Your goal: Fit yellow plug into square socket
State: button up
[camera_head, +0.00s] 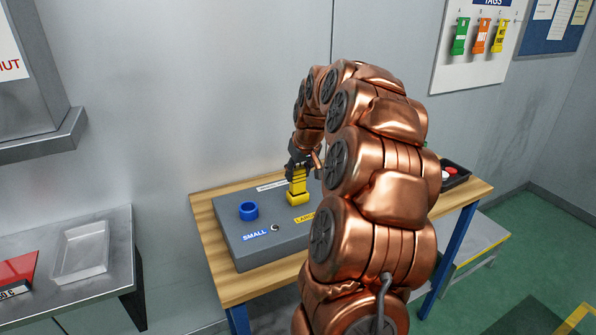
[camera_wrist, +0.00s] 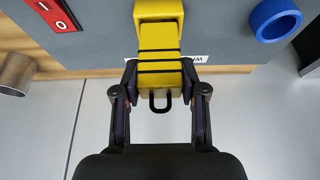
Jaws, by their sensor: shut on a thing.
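The yellow plug (camera_head: 297,183) is an upright block with black bands, and a black loop shows at its near end in the wrist view (camera_wrist: 158,42). Its far end meets a wider yellow square collar, the square socket (camera_head: 299,198), on the grey box; the collar also shows at the top of the wrist view (camera_wrist: 158,9). The plug looks lined up with the collar, but I cannot tell how deep it sits. My gripper (camera_head: 297,168) is shut on the plug, one finger on each side in the wrist view (camera_wrist: 160,68).
The grey box (camera_head: 245,247) lies on a wooden table (camera_head: 233,289). A blue round socket (camera_head: 249,210) stands left of the yellow one. A red switch (camera_wrist: 54,15) and a metal cylinder (camera_wrist: 16,74) show in the wrist view. A dark tray (camera_head: 457,179) sits at right.

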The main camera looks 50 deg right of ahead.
jog(key=shift+f+b, duration=0.9)
jog(key=shift+f, duration=0.5)
jog(key=o, duration=1.3)
jog(key=shift+o, duration=0.2)
jog(key=shift+r, duration=0.1)
jog(key=v, duration=1.2)
jog(key=a+f+n+g+y, duration=0.1)
jog(key=a+f+n, duration=0.1)
jog(key=a, duration=1.3)
jog(key=s+a+f+g, duration=0.1)
jog(key=s+a+f, duration=0.2)
jog(key=s+a, duration=0.3)
jog(key=s+a+f+n+g, duration=0.1)
jog(key=s+a+f+g, duration=0.1)
jog(key=s+a, duration=0.5)
jog(key=a+f, duration=0.1)
jog(key=a, duration=0.2)
jog(key=shift+s+a+f+n+y+p, duration=0.2)
jog(key=shift+a+f+n+y+p, duration=0.1)
jog(key=shift+a+y+p, duration=0.1)
jog(key=s+a+f, duration=0.1)
jog(key=s, duration=0.3)
jog(key=s+a+f+g, duration=0.1)
jog(key=s+f, duration=0.1)
jog(key=s, duration=0.2)
jog(key=s+a+f+g, duration=0.1)
jog(key=s+a+f, duration=0.1)
jog(key=s, duration=0.2)
jog(key=shift+c, duration=0.2)
